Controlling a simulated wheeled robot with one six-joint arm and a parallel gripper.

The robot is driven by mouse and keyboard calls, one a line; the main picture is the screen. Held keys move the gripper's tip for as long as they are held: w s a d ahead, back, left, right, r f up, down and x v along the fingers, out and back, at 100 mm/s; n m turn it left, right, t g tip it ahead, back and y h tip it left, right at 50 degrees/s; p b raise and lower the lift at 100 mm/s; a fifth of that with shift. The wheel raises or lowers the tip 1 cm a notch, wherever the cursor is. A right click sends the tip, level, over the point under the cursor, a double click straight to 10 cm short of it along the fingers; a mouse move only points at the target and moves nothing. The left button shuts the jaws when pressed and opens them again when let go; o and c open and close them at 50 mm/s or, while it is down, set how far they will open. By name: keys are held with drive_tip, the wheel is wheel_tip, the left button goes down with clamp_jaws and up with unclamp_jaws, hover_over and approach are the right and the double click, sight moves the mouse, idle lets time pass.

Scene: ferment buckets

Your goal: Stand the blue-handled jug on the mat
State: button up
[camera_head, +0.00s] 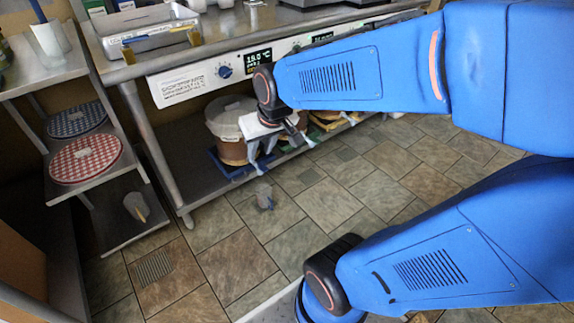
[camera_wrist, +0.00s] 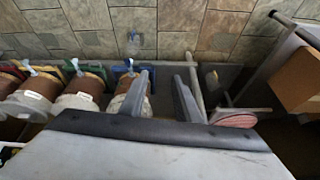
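A small grey, see-through vessel (camera_head: 265,196) with a bluish part stands on the tiled floor in front of the low shelf; it looks like the blue-handled jug. It also shows small in the wrist view (camera_wrist: 133,38). My gripper (camera_head: 261,165) is in front of the bucket shelf, above and apart from the vessel. In the wrist view its two fingers (camera_wrist: 162,76) stand apart with nothing held between them. Two round checked mats lie on the left rack: a red-and-white mat (camera_head: 85,157) and a blue-grey mat (camera_head: 75,120).
Lidded brown buckets (camera_head: 231,128) stand on coloured trays under the steel bench (camera_head: 130,72). Another vessel (camera_head: 137,207) with a yellow-orange part stands on the left rack's low shelf. A pale container (camera_head: 48,38) stands on its top. The floor (camera_head: 235,258) is mostly clear.

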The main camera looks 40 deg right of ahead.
drive_tip(key=s+r+n, duration=0.1)
drive_tip(key=s+r, duration=0.3)
drive_tip(key=s, duration=0.9)
drive_tip(key=shift+a, duration=0.25)
